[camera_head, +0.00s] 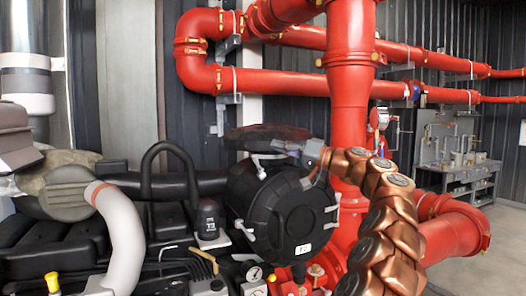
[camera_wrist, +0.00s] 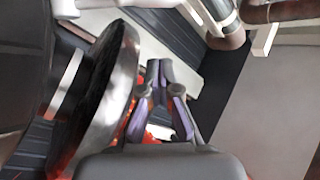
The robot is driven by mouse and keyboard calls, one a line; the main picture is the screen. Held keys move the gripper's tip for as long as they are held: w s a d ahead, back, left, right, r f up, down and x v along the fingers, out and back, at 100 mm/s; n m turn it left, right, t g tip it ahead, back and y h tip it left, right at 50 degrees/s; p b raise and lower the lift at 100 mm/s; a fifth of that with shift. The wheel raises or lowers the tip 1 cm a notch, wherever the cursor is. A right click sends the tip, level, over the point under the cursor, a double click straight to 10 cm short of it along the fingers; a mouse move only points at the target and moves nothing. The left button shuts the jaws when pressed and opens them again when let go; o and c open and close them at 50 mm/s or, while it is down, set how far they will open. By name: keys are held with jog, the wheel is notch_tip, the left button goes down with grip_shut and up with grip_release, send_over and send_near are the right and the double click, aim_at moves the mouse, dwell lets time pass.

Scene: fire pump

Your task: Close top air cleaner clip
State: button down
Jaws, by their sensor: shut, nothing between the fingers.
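My gripper (camera_head: 286,147) is just above and right of that clip, at the end of my copper-coloured arm, and looks small and partly blurred. In the wrist view my gripper (camera_wrist: 159,70) has its purple-grey fingers together and empty. A dark disc with a shiny rim (camera_wrist: 105,85) is close on their left. I cannot make out the top clip there.
Other pale clips sit at the housing's left (camera_head: 244,230) and right (camera_head: 331,208). A thick red vertical pipe (camera_head: 350,95) stands close behind on the right. A black bent hose (camera_head: 170,150) and a grey hose (camera_head: 122,235) are to the left. Gauges (camera_head: 254,273) sit below.

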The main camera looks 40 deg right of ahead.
aim_at(258, 167)
jog(key=shift+w+a+f+p, duration=0.3)
jog(key=shift+w+a+p, duration=0.1)
jog(key=shift+a, duration=0.3)
jog(key=shift+w+a+f+p, duration=0.35)
jog(key=shift+w+a+p, duration=0.05)
jog(key=shift+a, duration=0.25)
jog(key=shift+w+a+f+p, duration=0.3)
jog(key=shift+w+a+p, duration=0.1)
jog(key=shift+a, duration=0.3)
